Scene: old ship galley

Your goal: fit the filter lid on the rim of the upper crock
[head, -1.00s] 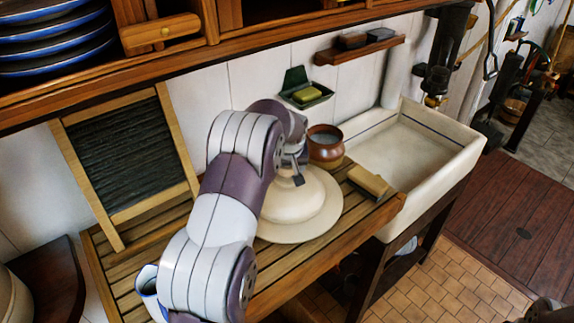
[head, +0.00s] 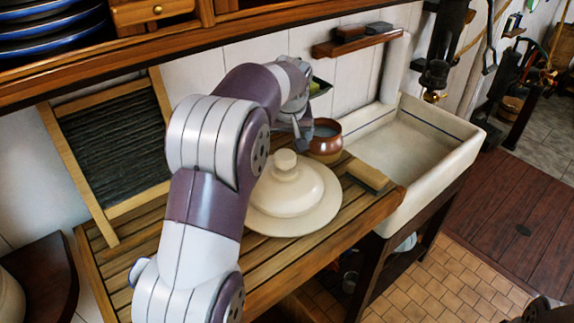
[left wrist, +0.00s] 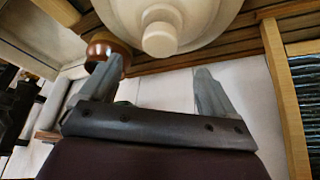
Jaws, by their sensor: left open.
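The filter lid (head: 297,205), cream with a wide brim and a round knob, lies knob up on the slatted wooden board. It also shows at the top of the left wrist view (left wrist: 200,22), its knob toward the gripper. My left gripper (head: 303,137) is just behind and above the knob, partly hidden by its own wrist. I cannot make out the upper crock for certain; a cream rounded vessel (head: 10,300) is cut off at the left edge.
A brown pot (head: 325,148) stands close right of the gripper. A wooden block or brush (head: 367,174) lies at the board's right end, before the white sink (head: 470,140). A washboard (head: 112,150) leans on the wall; a shelf (head: 230,45) runs above.

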